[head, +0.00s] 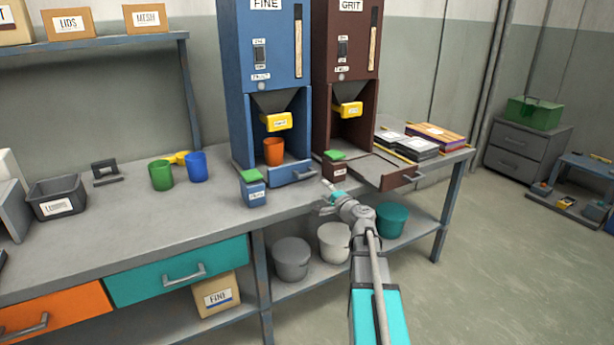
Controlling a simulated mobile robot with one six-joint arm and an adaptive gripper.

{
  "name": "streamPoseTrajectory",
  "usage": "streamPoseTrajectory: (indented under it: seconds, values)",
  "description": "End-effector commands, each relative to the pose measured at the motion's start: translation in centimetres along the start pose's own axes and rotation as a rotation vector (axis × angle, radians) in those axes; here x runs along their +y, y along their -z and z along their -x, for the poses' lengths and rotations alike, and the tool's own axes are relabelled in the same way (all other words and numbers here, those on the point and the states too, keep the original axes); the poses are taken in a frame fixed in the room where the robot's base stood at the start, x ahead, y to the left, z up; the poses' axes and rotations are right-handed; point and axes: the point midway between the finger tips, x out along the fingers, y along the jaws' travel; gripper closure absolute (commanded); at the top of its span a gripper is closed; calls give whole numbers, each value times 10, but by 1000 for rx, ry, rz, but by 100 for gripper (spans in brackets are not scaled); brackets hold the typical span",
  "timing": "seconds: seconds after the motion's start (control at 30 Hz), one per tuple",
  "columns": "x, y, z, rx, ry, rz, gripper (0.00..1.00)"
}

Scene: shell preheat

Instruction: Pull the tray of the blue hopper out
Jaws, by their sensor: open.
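The blue hopper (270,70), labelled FINE, stands at the back of the bench. Its tray (291,173) sits in the base, with a grey handle on its front. The tray looks pushed in. An orange cup (273,150) stands in the bay under the yellow spout piece (277,121). My gripper (327,194) is over the bench's front part, to the right of and a little nearer than the tray handle. It is small in view, open, and appears apart from the handle.
The brown GRIT hopper (345,50) stands to the right, its tray (385,168) pulled out. Small blue (253,187) and dark red (334,168) boxes with green tops stand near the trays. Green (160,175) and blue (196,167) cups stand left. The bench front is mostly clear.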

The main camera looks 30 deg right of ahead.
Motion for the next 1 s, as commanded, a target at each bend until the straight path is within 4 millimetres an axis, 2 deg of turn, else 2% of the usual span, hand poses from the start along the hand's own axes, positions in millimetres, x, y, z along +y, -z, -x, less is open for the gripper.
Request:
streamPoseTrajectory:
  seconds: [0.6, 0.8, 1.0]
  values:
    - [0, 1, -92, -1, 0, 0, 46]
    - [0, 1, -114, -1, 0, 0, 46]
    - [0, 0, -123, 0, 0, 0, 46]
